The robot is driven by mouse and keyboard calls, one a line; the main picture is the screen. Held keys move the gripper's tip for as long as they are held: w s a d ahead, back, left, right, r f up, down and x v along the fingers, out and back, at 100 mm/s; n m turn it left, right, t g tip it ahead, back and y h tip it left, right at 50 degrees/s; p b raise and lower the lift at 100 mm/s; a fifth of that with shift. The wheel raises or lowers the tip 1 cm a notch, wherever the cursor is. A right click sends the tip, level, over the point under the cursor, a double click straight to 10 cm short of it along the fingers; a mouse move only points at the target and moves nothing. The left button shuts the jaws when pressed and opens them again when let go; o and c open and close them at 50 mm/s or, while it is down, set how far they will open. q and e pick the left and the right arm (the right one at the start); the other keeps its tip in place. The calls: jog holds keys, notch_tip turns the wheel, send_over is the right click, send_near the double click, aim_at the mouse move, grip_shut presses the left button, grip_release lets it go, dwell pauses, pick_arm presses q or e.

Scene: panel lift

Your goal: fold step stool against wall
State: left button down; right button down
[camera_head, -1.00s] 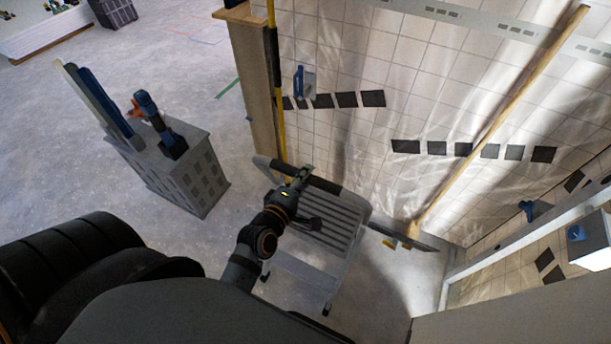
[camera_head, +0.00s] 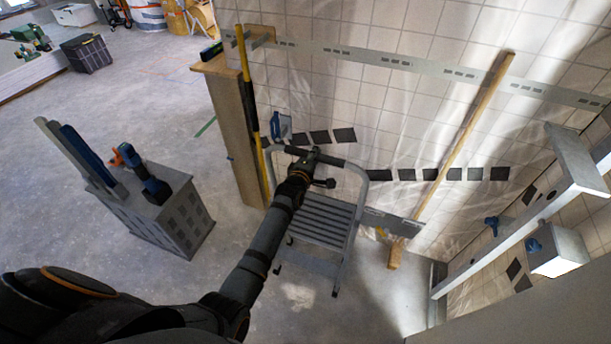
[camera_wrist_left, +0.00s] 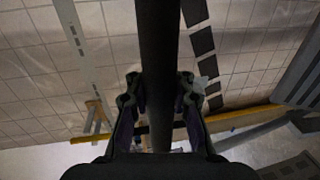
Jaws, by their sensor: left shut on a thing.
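The step stool (camera_head: 325,219) stands in front of the tiled wall, with a grey ribbed step and a tubular frame topped by a dark padded bar. My left gripper (camera_head: 316,156) is shut on the stool's dark top bar, near its middle. In the left wrist view the dark bar (camera_wrist_left: 158,60) runs between the two fingers (camera_wrist_left: 160,112). The stool's legs are spread on the floor and its step lies out flat. My right gripper is in neither view.
The tiled wall (camera_head: 400,130) has a metal rail. A yellow pole (camera_head: 250,100) leans by a wooden post (camera_head: 232,130) at left. A grey crate (camera_head: 180,220) with a drill stands left. Floor between crate and stool is clear.

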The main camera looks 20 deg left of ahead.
pick_arm(q)
jog(key=w+b, duration=0.9)
jog(key=w, duration=0.4)
jog(key=shift+w+d+r+b, duration=0.25)
jog(key=shift+w+r+b, duration=0.1)
jog(key=shift+r+b, duration=0.05)
jog(key=c, duration=1.1)
grip_release()
jog(key=shift+r, duration=0.1)
jog(key=shift+s, duration=0.1)
jog(key=s, duration=0.4)
jog(key=s+r, duration=0.1)
jog(key=s, duration=0.2)
jog(key=s+r, duration=0.1)
jog(key=s, duration=0.3)
jog(key=shift+s+a+r, duration=0.15)
jog(key=shift+s+a, duration=0.05)
jog(key=shift+s, duration=0.1)
